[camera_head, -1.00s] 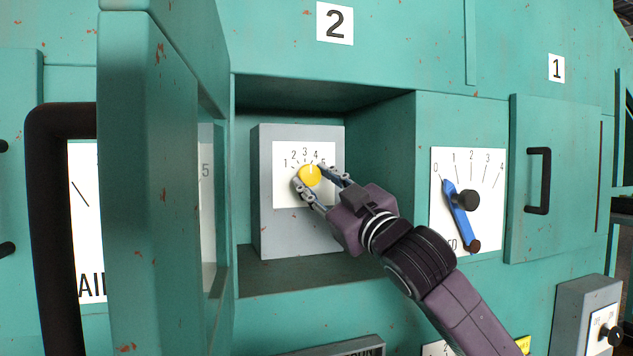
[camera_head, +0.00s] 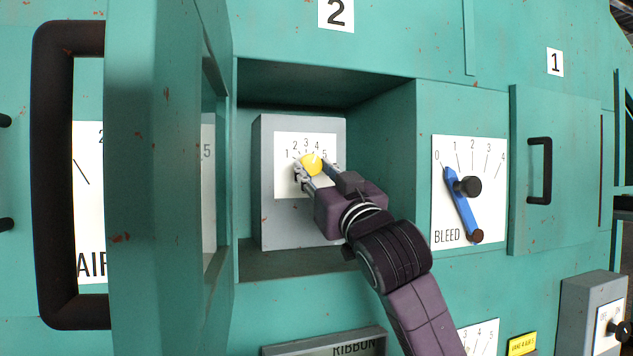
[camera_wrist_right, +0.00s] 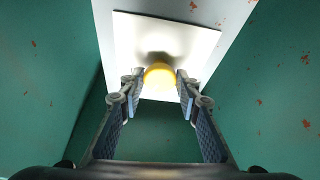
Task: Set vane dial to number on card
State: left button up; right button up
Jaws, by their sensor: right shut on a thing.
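The vane dial is a yellow round knob (camera_head: 312,161) on a white plate numbered 1 to 5, fixed to a grey box (camera_head: 262,190) inside an open recess. My right gripper (camera_head: 311,171) is shut on the knob, one finger on each side. In the right wrist view the knob (camera_wrist_right: 159,73) sits between the fingertips (camera_wrist_right: 160,82). A pale mark on the knob points up and slightly right, roughly between 3 and 4; the exact number is hard to tell. A white card reading 2 (camera_head: 336,13) is above the recess. My left gripper is not in view.
An open teal door (camera_head: 160,180) with a black handle (camera_head: 50,180) stands left of the recess. Right of it is a BLEED dial with a blue pointer (camera_head: 461,205) near 0. A closed door with a handle (camera_head: 539,172) is under card 1 (camera_head: 555,62).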

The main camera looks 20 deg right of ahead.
jog(key=shift+m+h+b, duration=0.3)
jog(key=shift+m+h, duration=0.1)
jog(key=shift+m, duration=0.5)
jog(key=o, duration=1.2)
jog(key=shift+c, duration=0.2)
jog(key=v, duration=1.2)
